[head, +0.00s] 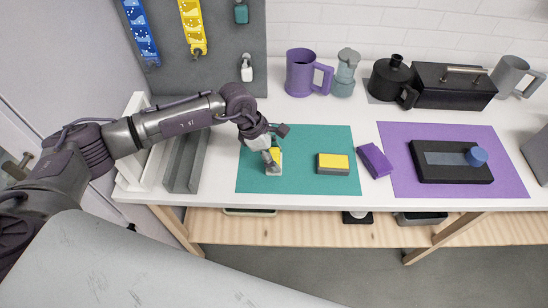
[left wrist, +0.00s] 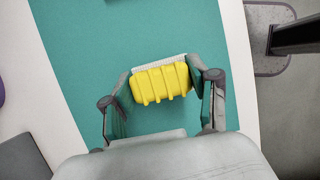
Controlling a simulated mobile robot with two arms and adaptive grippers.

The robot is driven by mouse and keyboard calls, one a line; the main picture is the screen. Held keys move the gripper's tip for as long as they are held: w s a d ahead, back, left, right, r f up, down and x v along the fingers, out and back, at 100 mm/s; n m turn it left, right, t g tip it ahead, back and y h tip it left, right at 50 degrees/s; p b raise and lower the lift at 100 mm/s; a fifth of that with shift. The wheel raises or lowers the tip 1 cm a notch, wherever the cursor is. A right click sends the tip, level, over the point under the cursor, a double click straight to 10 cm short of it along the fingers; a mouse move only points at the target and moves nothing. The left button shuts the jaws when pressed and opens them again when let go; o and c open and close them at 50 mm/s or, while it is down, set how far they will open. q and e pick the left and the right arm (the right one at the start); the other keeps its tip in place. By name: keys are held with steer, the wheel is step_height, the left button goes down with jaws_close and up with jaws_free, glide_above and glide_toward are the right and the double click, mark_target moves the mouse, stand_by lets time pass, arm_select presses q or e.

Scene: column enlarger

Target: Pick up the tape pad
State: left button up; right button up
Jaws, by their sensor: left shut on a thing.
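My left gripper (head: 271,158) is low over the left part of the teal mat (head: 310,140). It is shut on a yellow ribbed block (left wrist: 162,84) with a white toothed edge, which lies between the two fingers in the left wrist view. In the head view the fingers hide most of this block; I cannot tell whether it touches the mat. A block with yellow top and dark grey sides (head: 333,163) lies on the mat to the right. A purple block (head: 375,160) lies tilted at the mat's right edge. No label shows which is the tape pad. My right gripper is out of view.
A grey trough (head: 186,162) stands left of the mat. A black tray with a blue knob (head: 450,172) sits on the purple mat (head: 400,135). A purple mug (head: 301,72), a black pot and a black toolbox (head: 453,87) stand at the back. The teal mat's middle is clear.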

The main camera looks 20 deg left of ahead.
mark_target(275, 155)
arm_select(q)
steer(key=shift+r, duration=0.4)
steer(key=r+b, duration=0.2)
steer(key=shift+d+r, duration=0.2)
steer(key=shift+r, duration=0.2)
steer(key=s+d+r+b, duration=0.3)
steer(key=s+d+r, duration=0.3)
steer(key=d, duration=0.3)
steer(key=shift+d+r+b, duration=0.4)
steer(key=shift+r, duration=0.05)
steer(key=o, duration=0.6)
steer(key=shift+w, duration=0.1)
steer(key=c, duration=0.9)
steer(key=shift+a, duration=0.1)
